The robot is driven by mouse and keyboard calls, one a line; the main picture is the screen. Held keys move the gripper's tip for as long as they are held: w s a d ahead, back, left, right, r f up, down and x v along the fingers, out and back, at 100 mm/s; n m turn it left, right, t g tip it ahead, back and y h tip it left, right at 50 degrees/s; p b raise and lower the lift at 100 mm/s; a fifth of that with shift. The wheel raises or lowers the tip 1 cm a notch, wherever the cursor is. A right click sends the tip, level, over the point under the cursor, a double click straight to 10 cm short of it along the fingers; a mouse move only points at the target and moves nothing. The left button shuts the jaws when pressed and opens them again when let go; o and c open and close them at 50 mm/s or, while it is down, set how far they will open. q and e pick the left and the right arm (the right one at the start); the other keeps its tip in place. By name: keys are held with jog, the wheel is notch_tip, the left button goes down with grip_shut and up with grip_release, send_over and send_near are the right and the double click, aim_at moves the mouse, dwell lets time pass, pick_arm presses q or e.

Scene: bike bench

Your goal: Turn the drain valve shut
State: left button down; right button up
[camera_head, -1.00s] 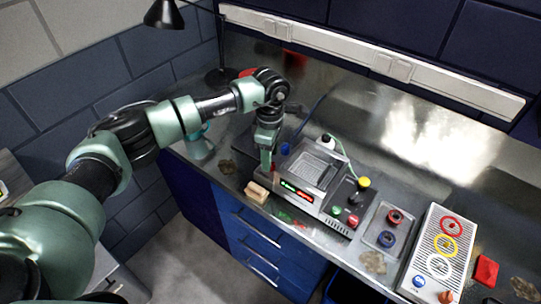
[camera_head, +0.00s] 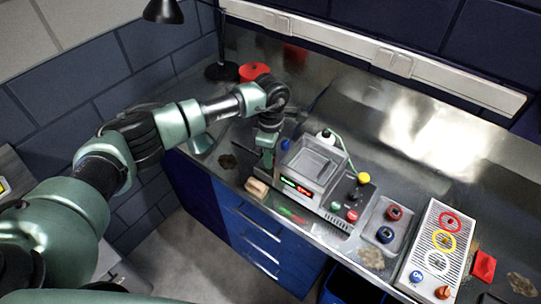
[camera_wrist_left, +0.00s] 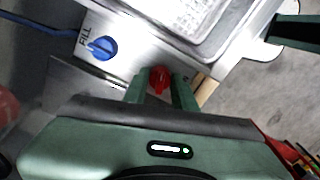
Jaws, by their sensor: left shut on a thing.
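The drain valve is a small red knob on the grey machine's side, seen in the left wrist view (camera_wrist_left: 160,77). My left gripper (camera_wrist_left: 160,92) has its two green fingers on either side of this knob and is shut on it. In the head view the left gripper (camera_head: 265,160) points down at the left side of the machine (camera_head: 338,190), and the red knob is hidden there. A blue knob (camera_wrist_left: 101,47) marked FILL sits beside the red one; it also shows in the head view (camera_head: 286,145). My right gripper is not in view.
The machine has a raised basin (camera_head: 314,157) and a green and red display (camera_head: 297,187). A wooden block (camera_head: 257,188) lies by the bench's front edge. A tray with red and blue knobs (camera_head: 374,233) and a ringed panel (camera_head: 437,246) stand to the right.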

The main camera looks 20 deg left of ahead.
pick_arm(q)
jog(key=n+b, duration=0.3)
jog(key=shift+f, duration=0.25)
jog(key=n+b, duration=0.3)
jog(key=shift+n, duration=0.3)
jog(key=n+b, duration=0.2)
jog(key=n, duration=0.1)
jog(key=shift+n, duration=0.3)
jog(key=shift+r+n+b, duration=0.15)
jog(key=shift+n+b, duration=1.15)
jog(key=shift+n, duration=0.6)
jog(key=c, duration=1.1)
grip_release()
jog(key=shift+r, duration=0.1)
